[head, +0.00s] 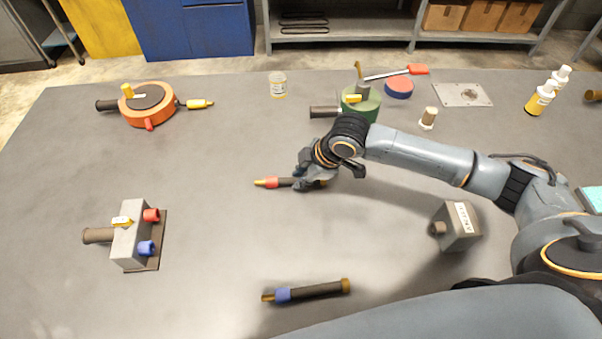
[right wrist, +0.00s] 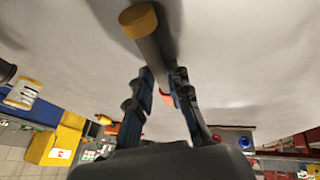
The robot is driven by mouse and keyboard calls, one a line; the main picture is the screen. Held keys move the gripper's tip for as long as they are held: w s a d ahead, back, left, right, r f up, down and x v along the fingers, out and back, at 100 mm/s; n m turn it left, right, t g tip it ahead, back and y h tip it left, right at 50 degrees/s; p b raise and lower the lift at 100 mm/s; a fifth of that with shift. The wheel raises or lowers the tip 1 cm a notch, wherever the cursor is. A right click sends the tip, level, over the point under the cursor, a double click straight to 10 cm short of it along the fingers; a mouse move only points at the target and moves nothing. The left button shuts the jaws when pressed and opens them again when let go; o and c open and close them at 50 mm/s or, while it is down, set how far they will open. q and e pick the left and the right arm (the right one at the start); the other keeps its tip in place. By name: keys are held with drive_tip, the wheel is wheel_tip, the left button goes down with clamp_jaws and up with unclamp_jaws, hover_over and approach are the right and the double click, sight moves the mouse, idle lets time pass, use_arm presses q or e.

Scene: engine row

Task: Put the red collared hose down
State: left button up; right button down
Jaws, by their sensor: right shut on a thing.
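The red collared hose (head: 272,182) is a short dark tube with a red collar and a brass-yellow tip at its left end. My right gripper (head: 306,178) is shut around its dark middle, and the hose lies roughly level, low over the table's middle. In the right wrist view the hose (right wrist: 150,50) runs between the two fingers (right wrist: 163,88), with its yellow end cap toward the top and a bit of red collar behind. A dark shadow lies close beside it; I cannot tell whether it touches the table. My left gripper is not in view.
A blue-collared hose (head: 315,291) lies at the front. A grey block with red and blue ports (head: 130,232) stands left, a grey labelled box (head: 458,226) right. An orange round housing (head: 148,104) and green one (head: 360,104) stand behind. The table (head: 215,215) is clear left of the gripper.

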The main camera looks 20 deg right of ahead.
drive_tip(key=shift+a+f, duration=0.1)
drive_tip(key=shift+f, duration=0.1)
drive_tip(key=c, duration=1.3)
unclamp_jaws()
drive_tip(key=shift+o, duration=0.2)
drive_tip(key=v, duration=1.2)
drive_tip(key=shift+r+b, duration=0.2)
drive_tip(key=shift+b, duration=0.25)
drive_tip(key=shift+s+f, duration=0.1)
